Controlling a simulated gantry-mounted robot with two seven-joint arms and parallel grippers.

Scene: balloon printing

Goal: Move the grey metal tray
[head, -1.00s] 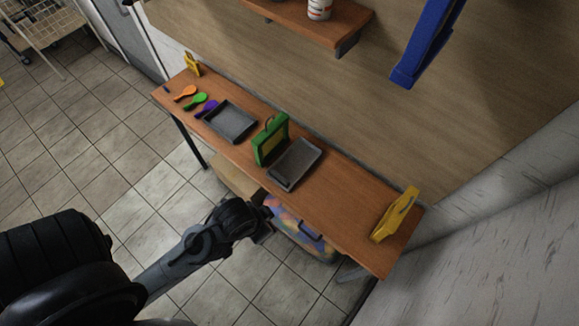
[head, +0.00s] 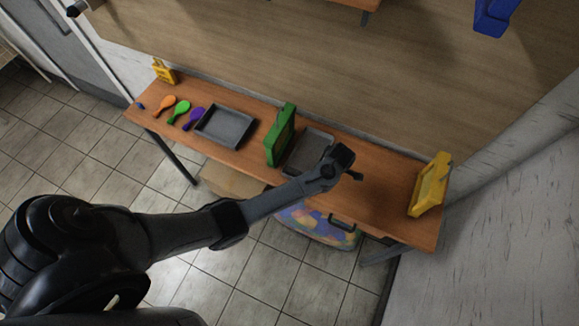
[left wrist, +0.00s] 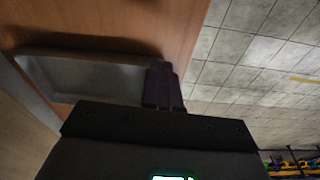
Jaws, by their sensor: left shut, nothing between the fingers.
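Two grey trays lie on the wooden table. One tray (head: 224,127) lies left of the green case, and the other tray (head: 309,149) lies just right of it, partly hidden by my left arm. I cannot tell for sure which is the metal one. My left gripper (head: 356,176) is shut and empty, at the right end of the second tray. In the left wrist view a grey tray (left wrist: 95,78) lies beside the shut fingers (left wrist: 164,86); contact cannot be told. My right gripper is not in view.
The green case (head: 281,135) stands upright between the trays. Orange, green and purple paddle-shaped items (head: 180,111) lie at the table's left. A yellow object (head: 429,186) stands at the right end. The table (head: 385,190) is clear between it and my gripper.

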